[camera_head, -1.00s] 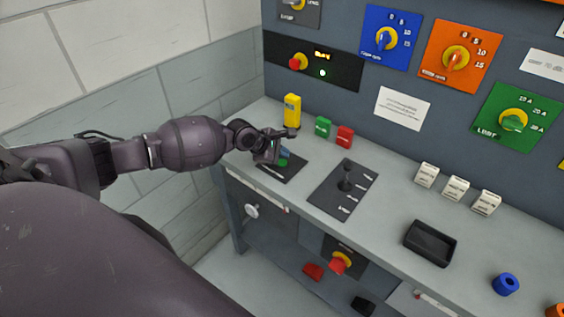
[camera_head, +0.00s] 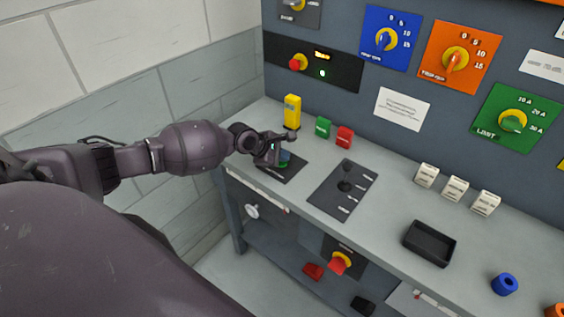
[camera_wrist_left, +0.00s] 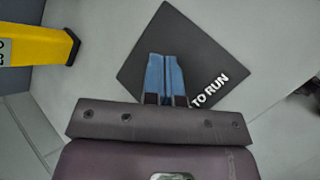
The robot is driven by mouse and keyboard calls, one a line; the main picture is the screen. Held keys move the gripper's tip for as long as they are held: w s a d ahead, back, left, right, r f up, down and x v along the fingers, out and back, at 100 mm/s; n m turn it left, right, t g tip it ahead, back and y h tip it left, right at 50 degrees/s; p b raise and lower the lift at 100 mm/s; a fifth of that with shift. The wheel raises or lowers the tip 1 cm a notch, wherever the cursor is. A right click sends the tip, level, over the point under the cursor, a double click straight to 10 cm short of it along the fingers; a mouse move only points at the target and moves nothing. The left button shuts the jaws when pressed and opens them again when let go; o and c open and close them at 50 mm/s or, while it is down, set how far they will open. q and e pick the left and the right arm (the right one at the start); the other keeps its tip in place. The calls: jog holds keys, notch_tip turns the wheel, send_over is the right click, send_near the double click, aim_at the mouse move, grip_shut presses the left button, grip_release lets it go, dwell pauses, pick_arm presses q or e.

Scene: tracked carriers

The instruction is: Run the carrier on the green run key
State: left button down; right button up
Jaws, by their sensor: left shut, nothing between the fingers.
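My left gripper (camera_head: 285,155) is shut and empty, its blue fingertips pointing down at the small dark plate (camera_head: 292,173) on the bench's left end. A bit of the green run key (camera_head: 283,165) shows just below the fingertips. I cannot tell whether they touch. In the left wrist view, the shut blue fingers (camera_wrist_left: 164,60) lie over the dark plate (camera_wrist_left: 190,42), beside white lettering ending "TO RUN". The green key is hidden there. A black panel (camera_head: 345,72) on the wall has a lit green lamp and blurred yellow text. My right gripper is out of view.
A yellow block (camera_head: 292,111) stands just behind the plate, with green (camera_head: 323,127) and red (camera_head: 345,137) blocks to its right. A lever plate (camera_head: 330,202) lies to the right. A black tray (camera_head: 430,243) and white blocks sit farther right.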

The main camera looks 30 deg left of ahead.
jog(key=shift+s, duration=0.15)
pick_arm(q)
jog(key=shift+f, duration=0.15)
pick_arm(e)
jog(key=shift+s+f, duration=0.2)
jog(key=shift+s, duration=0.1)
pick_arm(q)
jog(key=shift+f, duration=0.35)
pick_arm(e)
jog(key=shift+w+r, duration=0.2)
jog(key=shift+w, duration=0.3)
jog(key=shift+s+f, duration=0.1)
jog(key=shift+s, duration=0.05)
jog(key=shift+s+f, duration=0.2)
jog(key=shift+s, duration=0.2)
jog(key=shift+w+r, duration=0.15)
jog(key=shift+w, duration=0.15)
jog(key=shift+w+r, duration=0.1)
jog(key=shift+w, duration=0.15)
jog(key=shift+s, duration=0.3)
